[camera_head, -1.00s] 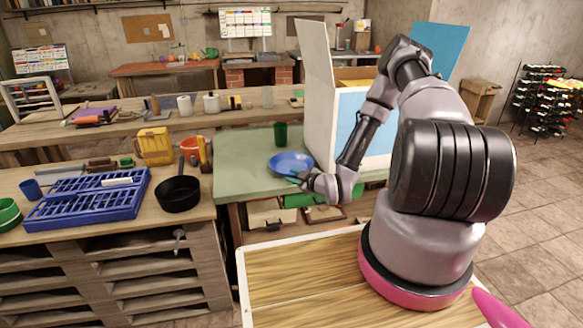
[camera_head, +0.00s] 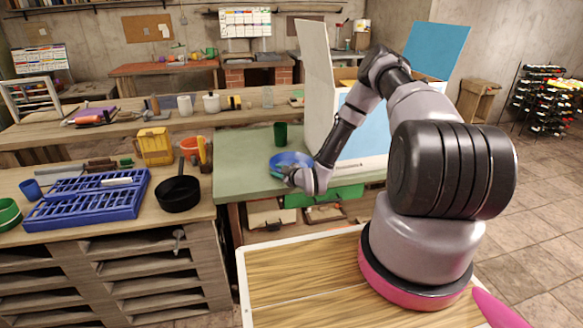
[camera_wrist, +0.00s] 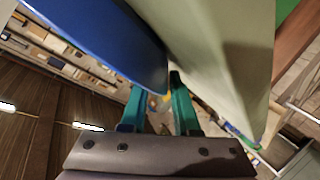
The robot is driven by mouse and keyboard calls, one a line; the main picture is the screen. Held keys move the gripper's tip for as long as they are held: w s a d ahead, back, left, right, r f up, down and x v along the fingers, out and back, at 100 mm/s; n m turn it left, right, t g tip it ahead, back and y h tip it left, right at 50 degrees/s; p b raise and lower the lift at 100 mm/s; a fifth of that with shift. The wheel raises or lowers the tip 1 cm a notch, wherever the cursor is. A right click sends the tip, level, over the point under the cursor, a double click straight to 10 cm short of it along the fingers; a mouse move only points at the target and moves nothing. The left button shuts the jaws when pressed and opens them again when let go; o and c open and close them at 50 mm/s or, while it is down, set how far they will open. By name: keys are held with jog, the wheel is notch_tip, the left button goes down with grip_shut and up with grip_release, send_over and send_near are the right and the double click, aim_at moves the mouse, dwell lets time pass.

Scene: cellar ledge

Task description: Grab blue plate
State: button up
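The blue plate (camera_head: 296,158) lies on the green worktop (camera_head: 237,160), close to its front edge. My gripper (camera_head: 282,174) is at the plate's near left rim in the head view and covers part of it. In the wrist view the plate (camera_wrist: 110,32) fills the upper left, and its rim reaches the gap between the teal fingertips of my gripper (camera_wrist: 157,92). The fingers stand apart, so the gripper is open. I cannot tell whether either finger touches the plate.
A dark green cup (camera_head: 280,134) stands behind the plate. A large white box-like case (camera_head: 318,85) rises just right of it. A black pan (camera_head: 178,193), yellow jug (camera_head: 154,146) and blue tray (camera_head: 90,197) are on the left counter. The worktop left of the plate is clear.

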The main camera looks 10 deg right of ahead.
grip_shut()
dwell(1.4)
